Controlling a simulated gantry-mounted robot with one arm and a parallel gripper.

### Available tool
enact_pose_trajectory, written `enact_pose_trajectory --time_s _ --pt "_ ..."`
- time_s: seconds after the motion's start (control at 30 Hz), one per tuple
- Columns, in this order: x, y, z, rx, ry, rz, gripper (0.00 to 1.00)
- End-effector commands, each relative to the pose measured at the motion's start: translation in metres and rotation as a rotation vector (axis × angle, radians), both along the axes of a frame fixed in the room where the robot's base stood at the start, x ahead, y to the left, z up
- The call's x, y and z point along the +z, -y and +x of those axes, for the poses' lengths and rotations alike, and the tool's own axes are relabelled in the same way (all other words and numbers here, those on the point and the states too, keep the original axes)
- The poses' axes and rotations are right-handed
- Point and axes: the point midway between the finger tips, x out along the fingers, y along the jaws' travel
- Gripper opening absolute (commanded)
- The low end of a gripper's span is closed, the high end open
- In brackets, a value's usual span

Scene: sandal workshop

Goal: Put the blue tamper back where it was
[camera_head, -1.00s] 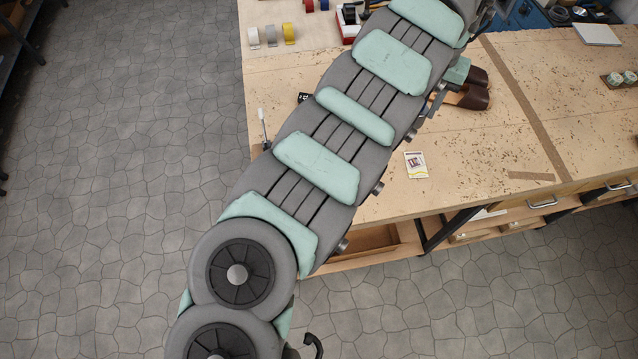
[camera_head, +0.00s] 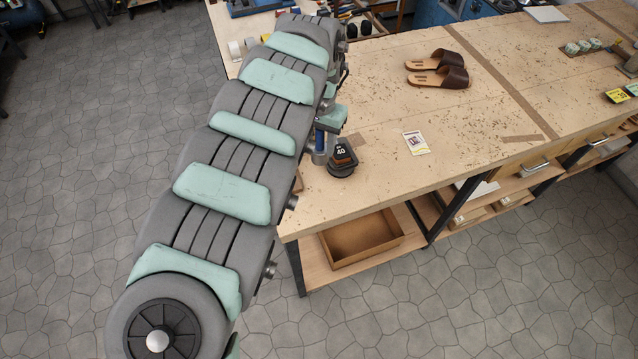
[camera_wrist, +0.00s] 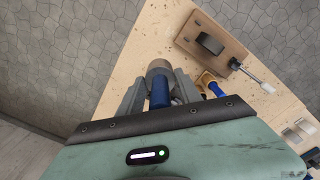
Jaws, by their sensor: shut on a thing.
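The blue tamper has a blue handle (camera_wrist: 160,92) and a round grey metal head (camera_wrist: 157,66). My gripper (camera_wrist: 157,98) is shut on the blue handle, with a grey finger on each side. In the head view, the tamper (camera_head: 319,143) shows at the left end of the workbench, partly hidden by my arm and gripper. Its metal head points down, just left of a black round-based object marked 40 (camera_head: 343,157). I cannot tell whether the head touches the bench top.
The workbench (camera_head: 380,190) holds brown sandals (camera_head: 440,78) and a small card (camera_head: 416,143). In the wrist view, a wooden board with a black piece (camera_wrist: 210,42) lies right of the tamper. Bench between card and 40 object is clear.

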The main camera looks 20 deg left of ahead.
Motion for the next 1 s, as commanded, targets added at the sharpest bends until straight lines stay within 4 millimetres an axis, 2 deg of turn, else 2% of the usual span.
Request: enact_pose_trajectory --time_s 0.1,0.23,0.5,0.63,0.87,1.0 --pt "-0.030 0.003 -0.001 -0.001 -0.004 -0.002 0.00" --pt "-0.059 0.003 0.000 -0.001 -0.003 -0.002 0.00" --pt "-0.101 0.001 0.000 -0.001 0.000 -0.002 0.00" --pt "-0.115 0.001 -0.001 -0.001 -0.002 -0.002 0.00" --pt "-0.125 0.001 0.000 0.000 0.001 0.000 0.00" --pt "-0.139 0.002 0.000 0.000 0.001 -0.002 0.00"
